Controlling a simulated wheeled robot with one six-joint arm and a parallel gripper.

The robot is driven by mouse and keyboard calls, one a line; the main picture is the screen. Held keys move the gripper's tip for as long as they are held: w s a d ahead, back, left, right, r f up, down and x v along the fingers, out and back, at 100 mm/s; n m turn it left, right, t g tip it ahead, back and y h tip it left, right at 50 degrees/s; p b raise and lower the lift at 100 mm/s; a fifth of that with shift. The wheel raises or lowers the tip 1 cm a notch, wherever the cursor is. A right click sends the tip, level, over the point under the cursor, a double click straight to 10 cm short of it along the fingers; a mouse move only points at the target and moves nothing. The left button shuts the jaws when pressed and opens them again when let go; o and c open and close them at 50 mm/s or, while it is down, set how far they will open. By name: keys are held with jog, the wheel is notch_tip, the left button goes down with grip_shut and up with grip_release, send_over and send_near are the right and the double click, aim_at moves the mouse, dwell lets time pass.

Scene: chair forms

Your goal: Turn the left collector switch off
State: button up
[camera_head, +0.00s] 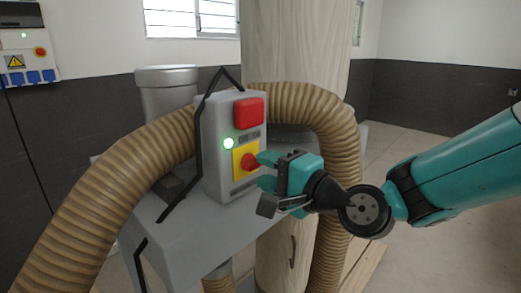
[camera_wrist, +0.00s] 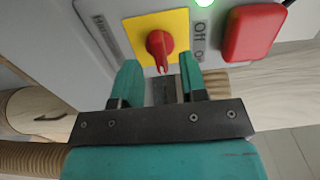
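The collector switch box (camera_head: 212,155) is a grey box on a grey machine body. On its front is a red rotary switch (camera_head: 250,162) on a yellow plate (camera_head: 238,173); it also shows in the wrist view (camera_wrist: 160,44). A green lamp (camera_head: 228,143) is lit above the plate. A red rectangular button (camera_head: 248,112) is higher up. My gripper (camera_head: 266,170) is just right of the switch. In the wrist view, my two teal fingers (camera_wrist: 161,80) are apart, with the switch's pointed end just ahead of the gap. Contact cannot be told.
Ribbed tan hoses (camera_head: 105,185) arch on both sides of the box. A wide pale wooden cylinder (camera_head: 295,50) stands behind. A black strap or cable (camera_head: 198,150) runs along the box's left side. Another panel (camera_head: 28,55) hangs on the far left wall. Open floor lies to the right.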

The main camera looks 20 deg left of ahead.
jog(key=shift+p+x, duration=0.3)
jog(key=shift+x, duration=0.75)
grip_shut()
